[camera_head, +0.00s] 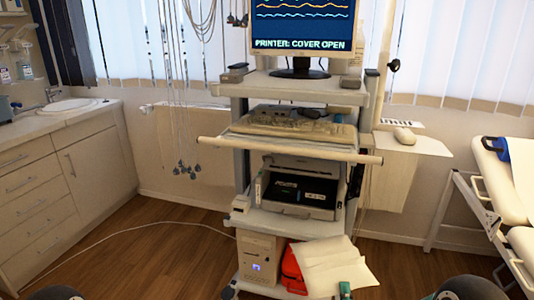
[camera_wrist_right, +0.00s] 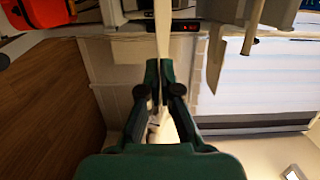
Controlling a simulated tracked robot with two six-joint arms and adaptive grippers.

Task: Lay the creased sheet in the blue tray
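The creased sheet (camera_head: 335,264) is cream-coloured with fold lines and hangs tilted in front of the cart's lower right side. My right gripper (camera_head: 346,289) is at its lower edge, with a green finger showing. In the right wrist view the sheet (camera_wrist_right: 162,28) is seen nearly edge-on, between the green fingertips of my right gripper (camera_wrist_right: 161,72), which is shut on it. No blue tray can be made out for certain. My left gripper is not in view.
The cart carries a monitor (camera_head: 302,26) reading "PRINTER: COVER OPEN", a keyboard (camera_head: 290,124), a printer (camera_head: 302,187) and a computer tower (camera_head: 257,256). A red-orange bag (camera_head: 291,272) is behind the sheet. A couch (camera_head: 502,190) stands right; wooden floor (camera_head: 180,262) is free at left.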

